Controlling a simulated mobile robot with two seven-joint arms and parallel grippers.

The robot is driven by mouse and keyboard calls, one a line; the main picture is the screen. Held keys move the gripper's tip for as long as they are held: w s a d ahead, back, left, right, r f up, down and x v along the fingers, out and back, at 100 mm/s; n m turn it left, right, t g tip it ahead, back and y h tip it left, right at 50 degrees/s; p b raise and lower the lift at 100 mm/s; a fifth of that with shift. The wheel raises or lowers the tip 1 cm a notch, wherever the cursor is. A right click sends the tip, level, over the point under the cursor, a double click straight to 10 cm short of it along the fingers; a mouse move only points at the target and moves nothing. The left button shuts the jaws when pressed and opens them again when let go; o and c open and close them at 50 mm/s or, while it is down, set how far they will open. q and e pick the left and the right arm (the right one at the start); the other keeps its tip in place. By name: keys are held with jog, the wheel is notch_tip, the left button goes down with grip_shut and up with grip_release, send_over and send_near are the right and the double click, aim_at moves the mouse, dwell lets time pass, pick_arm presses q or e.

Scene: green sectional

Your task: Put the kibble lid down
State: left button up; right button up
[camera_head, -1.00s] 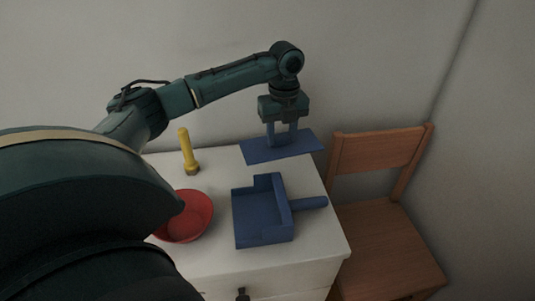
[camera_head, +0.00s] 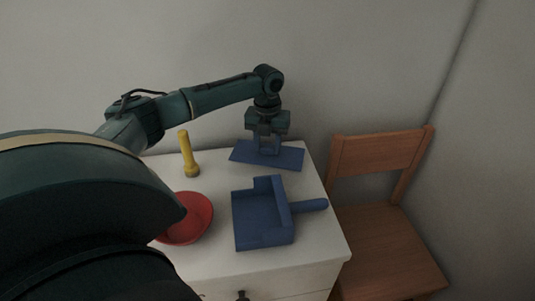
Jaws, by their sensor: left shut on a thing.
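The kibble lid (camera_head: 290,158) is a flat blue rectangular plate at the back right of the white cabinet top. My left gripper (camera_head: 268,150) points down and is shut on the lid, near its middle. The lid looks roughly level and very close to the cabinet top. I cannot tell whether it touches the surface. My right gripper is not in view.
On the white cabinet (camera_head: 215,262) are a blue scoop (camera_head: 262,222) with its handle to the right, a red bowl (camera_head: 190,215) partly hidden by my arm, and an upright yellow flashlight (camera_head: 187,152). A wooden chair (camera_head: 385,235) stands to the right.

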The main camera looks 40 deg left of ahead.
aim_at(267, 147)
pick_arm(q)
jog(key=shift+f, duration=1.8)
jog(key=shift+f, duration=0.1)
jog(key=o, duration=1)
jog(key=shift+c, duration=0.2)
notch_tip(267, 147, up, 12)
jog(key=shift+r, duration=0.15)
